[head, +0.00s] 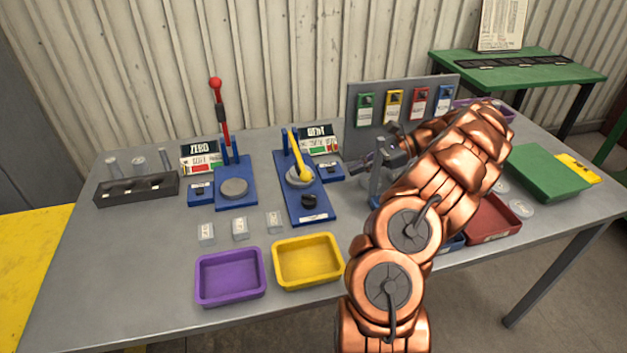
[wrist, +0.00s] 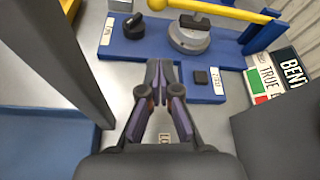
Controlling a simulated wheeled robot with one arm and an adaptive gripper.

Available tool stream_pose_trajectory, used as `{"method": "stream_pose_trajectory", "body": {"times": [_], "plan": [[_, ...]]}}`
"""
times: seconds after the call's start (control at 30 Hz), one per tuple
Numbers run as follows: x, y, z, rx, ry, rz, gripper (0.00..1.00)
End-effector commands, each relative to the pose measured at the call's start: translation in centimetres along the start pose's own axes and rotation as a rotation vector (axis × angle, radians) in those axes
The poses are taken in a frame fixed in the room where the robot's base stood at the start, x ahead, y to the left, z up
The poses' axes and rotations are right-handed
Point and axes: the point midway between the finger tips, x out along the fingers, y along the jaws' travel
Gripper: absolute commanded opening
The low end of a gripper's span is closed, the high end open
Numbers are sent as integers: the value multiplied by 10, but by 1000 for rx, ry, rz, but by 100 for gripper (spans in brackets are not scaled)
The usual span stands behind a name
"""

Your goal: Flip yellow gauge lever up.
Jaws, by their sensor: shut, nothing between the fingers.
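The yellow gauge lever (head: 298,152) lies lowered over the round grey plate (head: 297,181) of a blue gauge base (head: 312,211). Its ball end points toward the front and its other end meets the blue posts (head: 288,146). In the wrist view the lever (wrist: 225,12) crosses the top edge, with its yellow ball (wrist: 157,4) at the left. My gripper (head: 356,166) is right of the gauge, fingers pointing left toward it. In the wrist view the fingertips (wrist: 159,66) are together and empty, beside the blue base and apart from the lever.
A second gauge with a raised red lever (head: 221,115) stands to the left. Purple (head: 230,292) and yellow (head: 308,276) trays sit in front. A grey panel (head: 378,88) with coloured switches stands behind my arm. The table's left front is clear.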

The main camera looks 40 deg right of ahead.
Motion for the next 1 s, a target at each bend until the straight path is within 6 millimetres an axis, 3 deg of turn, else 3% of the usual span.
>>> {"method": "stream_pose_trajectory", "body": {"times": [0.37,1.0], "plan": [[17,0,2,0,-3,1,0],[104,0,2,0,-5,4,0]]}}
